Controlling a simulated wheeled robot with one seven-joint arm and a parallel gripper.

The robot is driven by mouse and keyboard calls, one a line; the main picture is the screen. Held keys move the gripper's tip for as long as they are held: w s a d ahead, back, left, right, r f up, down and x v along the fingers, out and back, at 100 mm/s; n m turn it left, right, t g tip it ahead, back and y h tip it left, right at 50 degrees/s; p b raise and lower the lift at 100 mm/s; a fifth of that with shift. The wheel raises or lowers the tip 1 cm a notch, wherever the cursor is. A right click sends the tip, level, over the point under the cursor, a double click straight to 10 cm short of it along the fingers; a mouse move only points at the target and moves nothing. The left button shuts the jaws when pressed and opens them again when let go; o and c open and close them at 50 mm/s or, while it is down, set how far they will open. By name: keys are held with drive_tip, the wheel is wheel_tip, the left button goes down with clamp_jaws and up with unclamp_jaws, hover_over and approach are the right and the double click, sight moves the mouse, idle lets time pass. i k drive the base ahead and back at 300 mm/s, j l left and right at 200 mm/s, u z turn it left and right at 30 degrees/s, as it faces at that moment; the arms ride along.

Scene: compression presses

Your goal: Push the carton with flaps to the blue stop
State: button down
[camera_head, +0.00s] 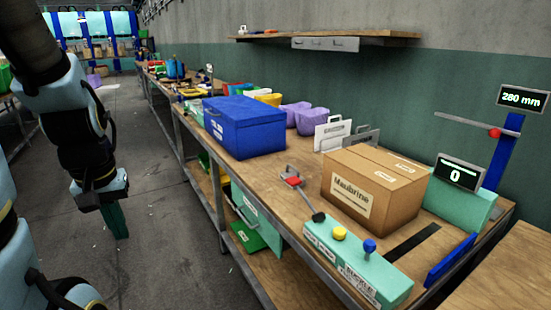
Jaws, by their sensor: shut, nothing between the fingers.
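The carton (374,190) is a brown box labelled "Maubrine". It stands upright on the right part of the wooden workbench, and its top flaps look closed. The blue stop (454,252) is a low blue bar near the bench's right end, apart from the carton. A dark strip (412,243) lies on the bench between them. My gripper (119,225) hangs over the floor at the left, well away from the carton. It points down and its green fingers are together with nothing between them.
A green control panel (350,262) with knobs and a red-handled lever (293,180) runs along the bench's front edge. Behind the carton are a display reading 0 (459,174) and a blue post (503,150). A blue box (245,127) stands to the left.

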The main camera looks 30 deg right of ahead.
sight(380, 211)
drive_tip(key=i+j, duration=0.2)
drive_tip(key=i, duration=0.35)
drive_tip(key=i+j, duration=0.2)
drive_tip(key=i, duration=0.35)
drive_tip(key=i+j+u, duration=0.1)
drive_tip(key=i, duration=0.4)
drive_tip(key=i+z, duration=0.4)
drive_tip(key=i+j+z, duration=0.25)
drive_tip(key=i+z, duration=0.2)
drive_tip(key=i+l+z, duration=0.15)
drive_tip(key=z, duration=0.35)
drive_tip(key=i+z, duration=0.35)
drive_tip(key=z, duration=0.15)
drive_tip(key=i+z, duration=0.25)
drive_tip(key=z, duration=0.25)
drive_tip(key=k+j, duration=0.05)
